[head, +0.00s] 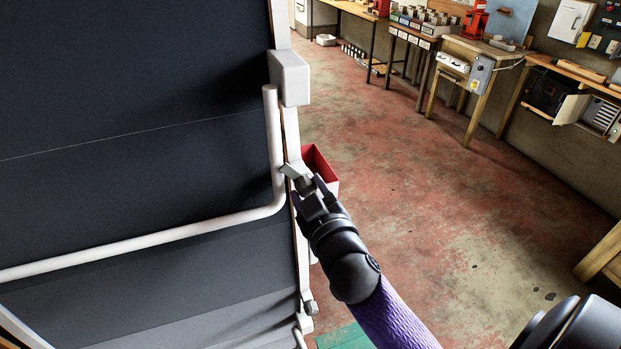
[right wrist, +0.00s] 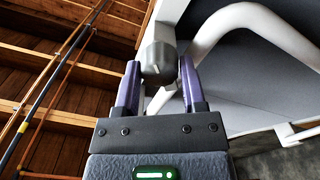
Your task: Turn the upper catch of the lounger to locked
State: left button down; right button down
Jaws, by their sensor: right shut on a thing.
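The lounger (head: 120,95) fills the left of the head view, with dark fabric and a white tube frame. Its upper catch (head: 292,169) is a small grey piece on the white side rail. My right gripper (head: 306,184) is shut on this catch, reaching up from the lower right. In the right wrist view the grey knob of the catch (right wrist: 158,60) sits between the two purple fingers, against the white frame. A lower grey catch (head: 309,304) shows further down the same rail. The gripper hides part of the upper catch. My left gripper is not in view.
A red box (head: 322,168) stands just behind the right gripper. A green mat (head: 345,337) lies at the bottom. Workbenches with tools (head: 478,47) line the back wall.

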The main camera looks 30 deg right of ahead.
jog(key=n+p, duration=0.1)
jog(key=n, duration=0.2)
jog(key=shift+r+p, duration=0.15)
jog(key=shift+p, duration=0.15)
jog(key=n+p, duration=0.1)
jog(key=n, duration=0.2)
jog(key=shift+p, duration=0.3)
jog(key=n+p, duration=0.1)
jog(key=n, duration=0.1)
jog(key=shift+n, duration=0.4)
jog(key=shift+d+r+n, duration=0.1)
jog(key=shift+n, duration=0.4)
jog(key=shift+r, duration=0.1)
jog(key=c, duration=0.6)
grip_release()
jog(key=o, duration=0.4)
jog(key=shift+w+d+f, duration=0.1)
jog(key=shift+f, duration=0.1)
